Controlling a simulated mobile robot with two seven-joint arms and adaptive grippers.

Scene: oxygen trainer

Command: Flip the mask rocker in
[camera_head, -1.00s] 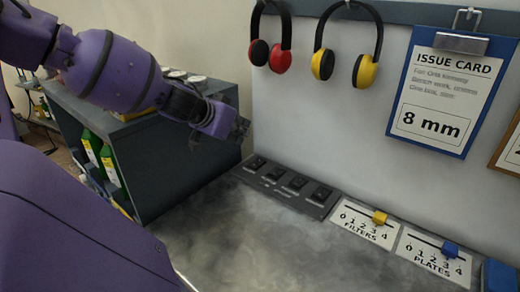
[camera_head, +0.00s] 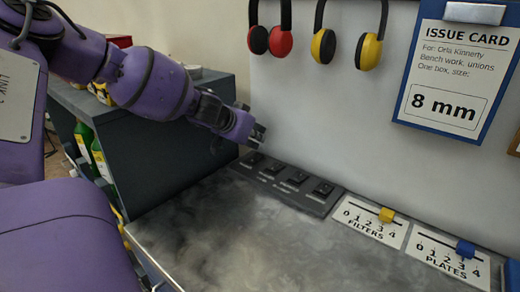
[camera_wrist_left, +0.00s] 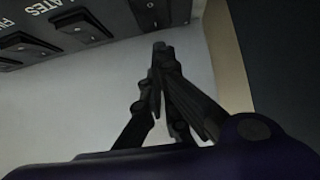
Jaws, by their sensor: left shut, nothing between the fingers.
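A dark switch panel (camera_head: 325,206) with several black rockers in a row lies at the back of the metal bench, against the wall. Its labels are too small to read in the head view, so I cannot tell which rocker is the mask one. My left gripper (camera_head: 259,134) is shut and empty, just above the panel's far-left end, near the leftmost rocker (camera_head: 252,159). In the left wrist view my shut fingers (camera_wrist_left: 160,50) point toward the panel, close to a rocker (camera_wrist_left: 150,12); another rocker (camera_wrist_left: 85,23) sits beside it. My right gripper is out of view.
A FILTERS slider card (camera_head: 370,222) and a PLATES slider card (camera_head: 448,257) lie right of the panel. A dark shelf unit (camera_head: 170,165) with green bottles stands left. Ear defenders and an issue card (camera_head: 457,75) hang above. The bench top (camera_head: 270,240) is clear.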

